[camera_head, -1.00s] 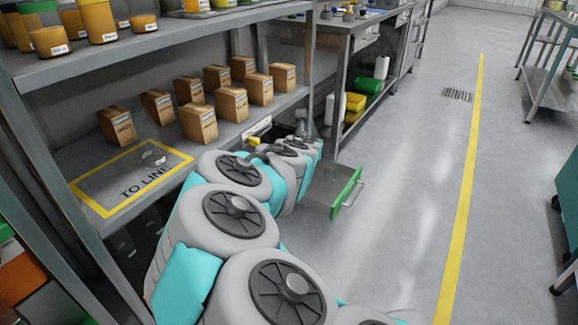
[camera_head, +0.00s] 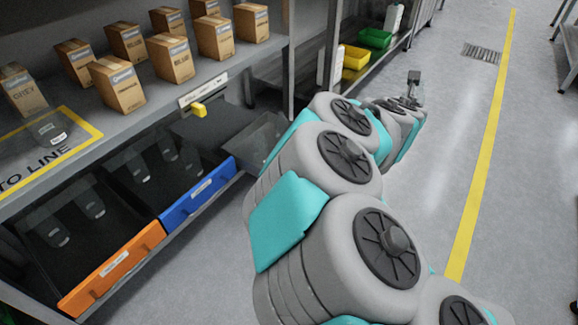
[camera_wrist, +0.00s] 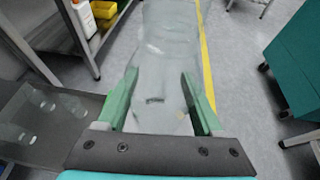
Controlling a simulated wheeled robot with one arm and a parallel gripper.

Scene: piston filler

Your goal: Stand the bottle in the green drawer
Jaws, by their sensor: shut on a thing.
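In the wrist view my gripper (camera_wrist: 160,76) is shut on a clear, pale bottle (camera_wrist: 165,35). The bottle runs between the two green fingers and out past the top edge of the picture. The held bottle cannot be made out in the head view. In the head view an open grey drawer (camera_head: 255,142) lies just left of my arm; its front is hidden behind the arm, so its green does not show.
An orange-fronted drawer (camera_head: 112,268) and a blue-fronted drawer (camera_head: 198,193) stand open at the left, with clear bottles inside. Cartons (camera_head: 170,58) stand on the shelf above. Yellow and green bins (camera_head: 374,38) are on a rack behind.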

